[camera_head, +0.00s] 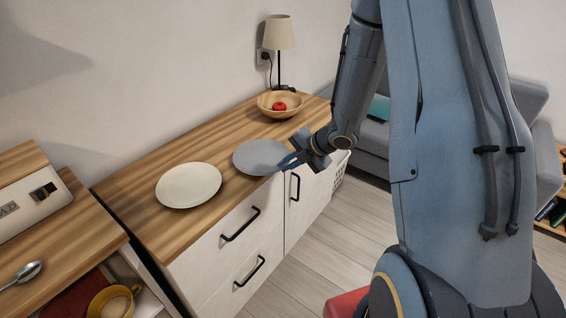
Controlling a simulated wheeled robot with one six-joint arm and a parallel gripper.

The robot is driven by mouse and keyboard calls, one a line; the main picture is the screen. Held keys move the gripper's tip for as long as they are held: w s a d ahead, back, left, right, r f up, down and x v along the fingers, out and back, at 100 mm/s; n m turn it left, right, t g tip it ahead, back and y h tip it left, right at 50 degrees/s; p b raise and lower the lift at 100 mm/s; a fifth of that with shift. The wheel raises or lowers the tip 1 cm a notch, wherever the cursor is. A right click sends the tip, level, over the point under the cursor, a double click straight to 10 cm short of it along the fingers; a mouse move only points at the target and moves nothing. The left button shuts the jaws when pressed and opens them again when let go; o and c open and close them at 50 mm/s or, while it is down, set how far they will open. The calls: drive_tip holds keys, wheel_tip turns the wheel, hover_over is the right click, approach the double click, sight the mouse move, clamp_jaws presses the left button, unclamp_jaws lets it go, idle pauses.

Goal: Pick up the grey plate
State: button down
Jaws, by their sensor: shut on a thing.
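The grey plate (258,156) is at the front edge of the wooden-topped cabinet (150,225), right of the white plate (188,185). My gripper (288,161) is at the plate's right rim and is shut on it. The fingers hide a small part of that rim. The plate looks about level; whether it rests on the top or is slightly raised, I cannot tell.
A wooden bowl (271,110) with a red apple (280,106) and a lamp (279,40) stand behind the plate. The cabinet front has black handles (240,225). A bread box (25,200) and spoon (22,273) are at the left.

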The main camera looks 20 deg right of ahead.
drive_tip(key=shift+s+d, duration=0.2)
drive_tip(key=shift+s, duration=0.2)
drive_tip(key=c, duration=1.8)
unclamp_jaws()
drive_tip(key=v, duration=0.7)
drive_tip(key=shift+r, duration=0.3)
drive_tip(key=shift+s+d, duration=0.1)
drive_tip(key=shift+c, duration=0.3)
